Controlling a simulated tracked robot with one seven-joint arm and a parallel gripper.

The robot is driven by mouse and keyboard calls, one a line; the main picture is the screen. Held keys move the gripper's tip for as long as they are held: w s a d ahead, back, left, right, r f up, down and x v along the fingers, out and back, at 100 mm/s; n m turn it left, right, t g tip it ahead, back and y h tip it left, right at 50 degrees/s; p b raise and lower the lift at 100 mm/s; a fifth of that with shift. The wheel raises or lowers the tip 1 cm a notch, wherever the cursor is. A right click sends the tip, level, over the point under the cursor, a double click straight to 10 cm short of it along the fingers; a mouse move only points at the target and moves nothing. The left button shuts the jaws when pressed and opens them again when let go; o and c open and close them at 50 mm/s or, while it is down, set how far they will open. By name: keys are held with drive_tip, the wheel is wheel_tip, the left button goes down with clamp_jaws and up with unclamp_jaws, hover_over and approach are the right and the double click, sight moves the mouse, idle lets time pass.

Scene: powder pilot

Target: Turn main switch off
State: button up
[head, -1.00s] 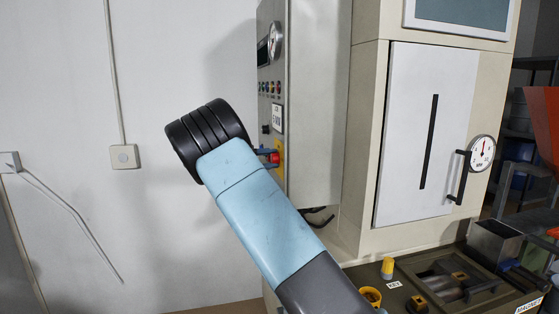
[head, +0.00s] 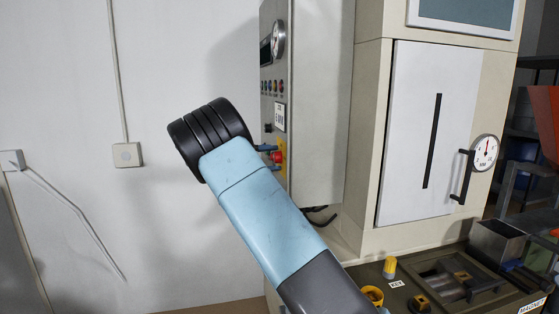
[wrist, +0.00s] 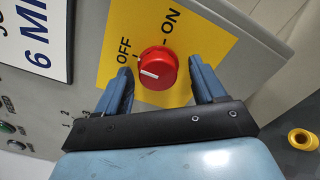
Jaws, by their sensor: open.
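The main switch is a red round knob (wrist: 157,66) on a yellow plate (wrist: 205,45) marked OFF and ON, in the wrist view. Its white mark points to the left, on the OFF side of the knob. My gripper (wrist: 159,70) is open, with one blue finger on each side of the knob. Whether either finger touches it I cannot tell. In the head view the red knob (head: 278,156) shows at the edge of the grey control cabinet (head: 318,100), partly behind my blue fingers (head: 267,150).
A gauge (head: 278,37) and a row of small buttons (head: 272,87) sit above the switch on the cabinet. A cream machine with a white door (head: 408,130) stands to the right.

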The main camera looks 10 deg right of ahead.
drive_tip(key=a, duration=1.4)
drive_tip(key=shift+f, duration=0.15)
